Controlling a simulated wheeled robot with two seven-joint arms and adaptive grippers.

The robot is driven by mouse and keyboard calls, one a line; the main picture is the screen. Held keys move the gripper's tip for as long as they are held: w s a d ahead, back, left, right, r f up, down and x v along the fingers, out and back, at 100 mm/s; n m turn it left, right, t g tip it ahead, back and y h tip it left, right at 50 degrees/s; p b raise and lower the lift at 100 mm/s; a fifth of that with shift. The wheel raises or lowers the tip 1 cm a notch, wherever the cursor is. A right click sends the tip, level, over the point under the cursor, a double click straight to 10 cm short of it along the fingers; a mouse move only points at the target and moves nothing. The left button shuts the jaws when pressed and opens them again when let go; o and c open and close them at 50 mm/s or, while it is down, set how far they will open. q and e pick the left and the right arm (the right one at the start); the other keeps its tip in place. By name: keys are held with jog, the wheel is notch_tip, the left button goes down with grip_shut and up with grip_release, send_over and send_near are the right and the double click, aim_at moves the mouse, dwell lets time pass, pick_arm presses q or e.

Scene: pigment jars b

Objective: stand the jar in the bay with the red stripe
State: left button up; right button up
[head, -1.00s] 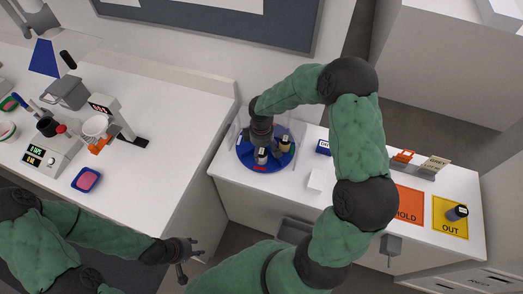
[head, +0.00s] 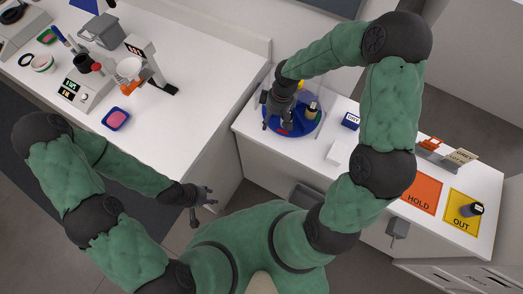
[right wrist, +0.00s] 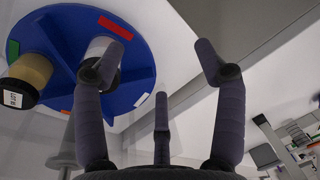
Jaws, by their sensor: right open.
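My right gripper (head: 276,122) is over the left front of the blue round carousel (head: 299,134), its fingers spread and empty. In the right wrist view a pale grey-white jar (right wrist: 96,49) stands on the carousel beside the red stripe (right wrist: 115,27), partly hidden behind one finger of the right gripper (right wrist: 160,65). The red stripe also shows in the head view (head: 283,132), at the front rim. A tan jar with a dark lid (head: 312,110) stands further right on the carousel, and shows in the wrist view (right wrist: 28,75). My left gripper (head: 208,196) is open and empty, away from the carousel.
A dark-lidded jar (head: 471,209) is on the yellow OUT mat (head: 458,226), right of the orange HOLD mat (head: 418,188). A white block (head: 339,153) and a blue labelled box (head: 350,121) stand right of the carousel. A scale (head: 82,88) is on the left bench.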

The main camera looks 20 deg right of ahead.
jog(key=s+a+f+m+y, duration=0.1)
jog(key=s+a+f+m, duration=0.3)
jog(key=s+f, duration=0.3)
jog(key=s+a+f+m+y, duration=0.1)
jog(key=s+a+f+m, duration=0.3)
jog(key=s+a+f, duration=0.3)
jog(key=shift+s+a+f, duration=0.25)
jog(key=shift+s+f, duration=0.4)
jog(key=shift+f, duration=0.2)
jog(key=shift+d, duration=0.1)
